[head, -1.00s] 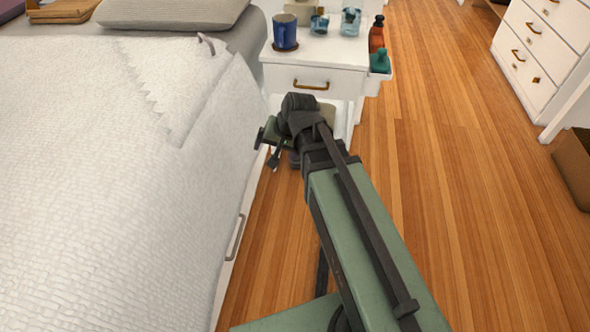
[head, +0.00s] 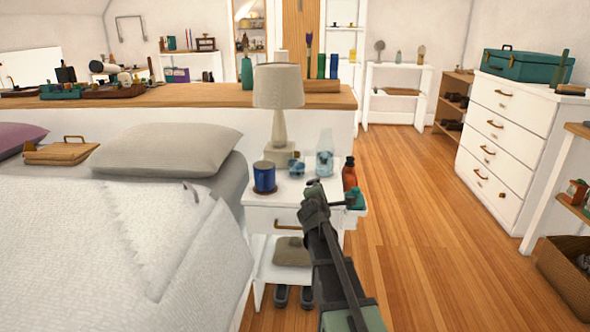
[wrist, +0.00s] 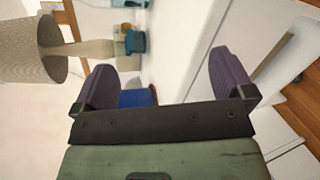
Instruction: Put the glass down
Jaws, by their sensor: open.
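My gripper (wrist: 165,80) is open in the wrist view, its two purple fingers wide apart, with nothing held between them. In the head view the arm's end (head: 314,200) is at the front of the white nightstand (head: 262,217), and its fingers are hard to make out. A small teal-blue glass (head: 297,167) stands on the nightstand top; it also shows in the wrist view (wrist: 135,41). A clear, pale blue bottle-like vessel (head: 325,153) stands right of it. Which one is the task's glass is unclear. A dark blue cup (head: 264,177) stands at the left; it shows beyond the fingers in the wrist view (wrist: 137,99).
A lamp (head: 278,88) stands at the nightstand's back. A red-brown bottle (head: 349,175) and a green bottle (head: 355,199) are at its right side. The bed (head: 130,235) borders it on the left. Wooden floor (head: 430,240) is open on the right.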

